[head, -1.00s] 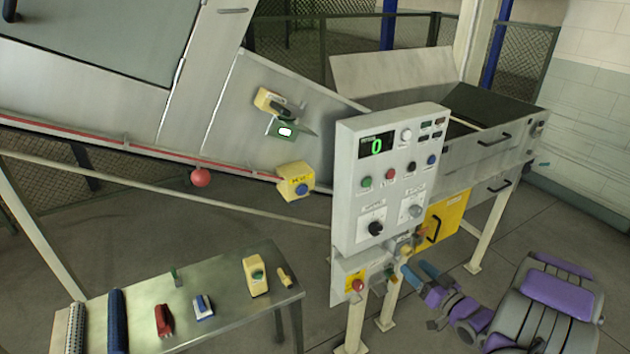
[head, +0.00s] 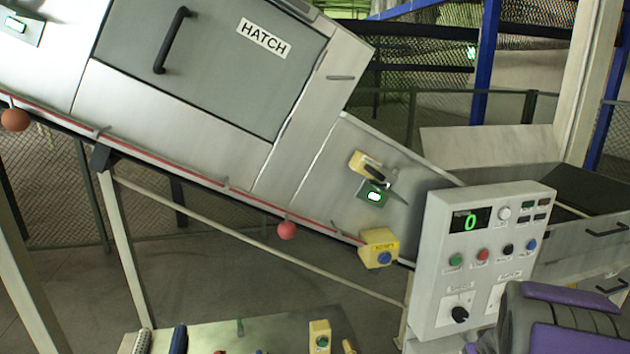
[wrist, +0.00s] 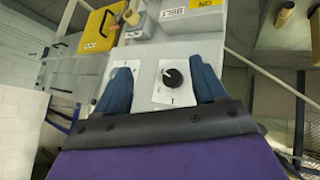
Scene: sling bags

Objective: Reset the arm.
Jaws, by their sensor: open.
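My gripper (wrist: 160,88) is open in the wrist view, with its two blue fingers spread apart and nothing between them. Beyond the fingers is the grey control panel with a black knob (wrist: 172,78) on a white plate; that view appears upside down. In the head view, the purple and grey links of my arm (head: 570,312) are at the lower right and overlap the lower edge of the control panel (head: 437,260). The fingers do not show in the head view.
A sloped conveyor housing with a hatch (head: 235,75) fills the upper left. A yellow box with a blue button (head: 378,249) sits at its lower edge. A metal table (head: 265,335) with small items is at the bottom. A wire fence (head: 430,75) stands behind.

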